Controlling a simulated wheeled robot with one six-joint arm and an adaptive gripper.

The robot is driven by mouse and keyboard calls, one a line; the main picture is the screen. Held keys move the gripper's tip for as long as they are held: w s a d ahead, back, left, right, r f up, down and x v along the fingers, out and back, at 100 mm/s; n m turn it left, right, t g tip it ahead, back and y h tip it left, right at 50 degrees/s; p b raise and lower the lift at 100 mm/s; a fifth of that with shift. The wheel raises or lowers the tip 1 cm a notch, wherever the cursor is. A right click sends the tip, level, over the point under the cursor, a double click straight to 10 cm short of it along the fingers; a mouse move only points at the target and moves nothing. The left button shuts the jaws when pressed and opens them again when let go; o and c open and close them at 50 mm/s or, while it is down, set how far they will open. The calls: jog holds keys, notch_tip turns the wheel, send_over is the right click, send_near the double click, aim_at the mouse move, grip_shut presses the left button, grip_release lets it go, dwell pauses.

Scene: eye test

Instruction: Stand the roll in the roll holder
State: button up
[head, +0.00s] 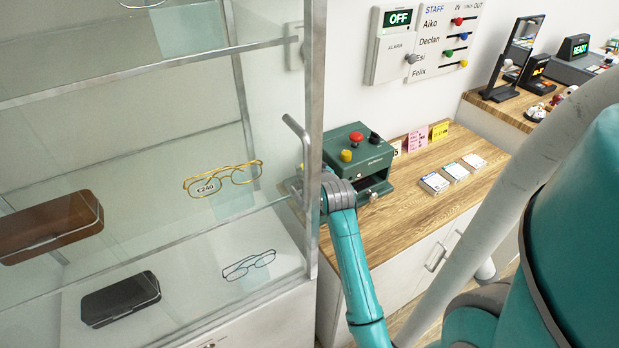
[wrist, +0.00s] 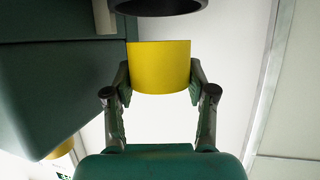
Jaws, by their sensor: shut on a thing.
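In the wrist view a plain yellow cylinder, which looks like the roll (wrist: 159,67), sits between the two fingers of my gripper (wrist: 160,80). The fingers are shut on its sides. A dark round rim (wrist: 158,6) shows just past the roll, at the top edge; I cannot tell whether it is the roll holder or whether the roll touches it. In the head view my arm reaches to the front of a green machine (head: 357,160) with red, black and yellow knobs. The roll and fingertips cannot be made out there, behind the metal post of the glass case.
The machine stands on a wooden counter (head: 420,212) beside a glass display case (head: 130,75) with glasses and spectacle cases. Several card stacks (head: 455,172) lie right of it. In the wrist view a large green body (wrist: 60,90) is close on the left; the right side is clear.

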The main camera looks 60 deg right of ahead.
jog(key=shift+f, duration=1.9)
jog(key=o, duration=1.2)
jog(key=shift+f, duration=0.1)
jog(key=shift+s+a+r, duration=0.15)
jog(key=shift+a+r, duration=0.05)
jog(key=v, duration=1.1)
jog(key=shift+s+a, duration=0.2)
jog(key=shift+s, duration=0.05)
